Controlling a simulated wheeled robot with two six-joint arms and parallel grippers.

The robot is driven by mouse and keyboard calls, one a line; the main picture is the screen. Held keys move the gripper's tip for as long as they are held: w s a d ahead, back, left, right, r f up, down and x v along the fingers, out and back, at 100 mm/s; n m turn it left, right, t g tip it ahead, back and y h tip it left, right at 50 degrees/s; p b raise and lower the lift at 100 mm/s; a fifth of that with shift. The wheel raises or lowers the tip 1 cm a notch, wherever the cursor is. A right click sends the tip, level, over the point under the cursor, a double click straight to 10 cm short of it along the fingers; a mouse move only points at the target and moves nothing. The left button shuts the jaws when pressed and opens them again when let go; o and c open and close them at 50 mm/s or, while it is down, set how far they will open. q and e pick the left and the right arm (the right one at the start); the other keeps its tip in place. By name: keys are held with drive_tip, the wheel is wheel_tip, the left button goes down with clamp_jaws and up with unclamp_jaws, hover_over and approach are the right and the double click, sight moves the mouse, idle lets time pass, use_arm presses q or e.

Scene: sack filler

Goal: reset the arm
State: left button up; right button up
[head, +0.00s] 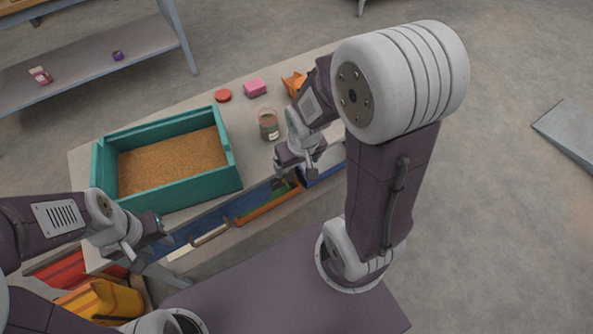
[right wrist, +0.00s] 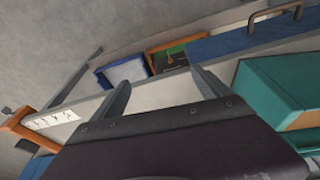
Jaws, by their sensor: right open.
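My right arm reaches over the table from the right in the head view. Its gripper (head: 290,180) is over the table's near edge, to the right of the teal bin. In the right wrist view the right gripper (right wrist: 160,82) has its two fingers spread with nothing between them. My left gripper (head: 152,246) is near the table's front left, in front of the teal bin. Its fingertips are small and I cannot tell how far apart they are.
A teal bin (head: 107,172) of brown grain stands on the table (head: 81,160). A glass jar (head: 268,126), a red lid (head: 223,96), a pink block (head: 255,88) and an orange object (head: 294,82) are nearby. Yellow sacks (head: 104,301) lie at lower left.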

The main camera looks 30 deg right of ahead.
drive_tip(key=shift+g+y, duration=0.4)
drive_tip(key=shift+g, duration=0.4)
drive_tip(key=s+a, duration=0.2)
drive_tip(key=s, duration=0.1)
drive_tip(key=s+a, duration=0.1)
drive_tip(key=shift+s, duration=0.25)
drive_tip(key=shift+r, duration=0.15)
wheel_tip(320, 180, up, 10)
drive_tip(key=p, duration=1)
drive_tip(key=shift+r, duration=0.15)
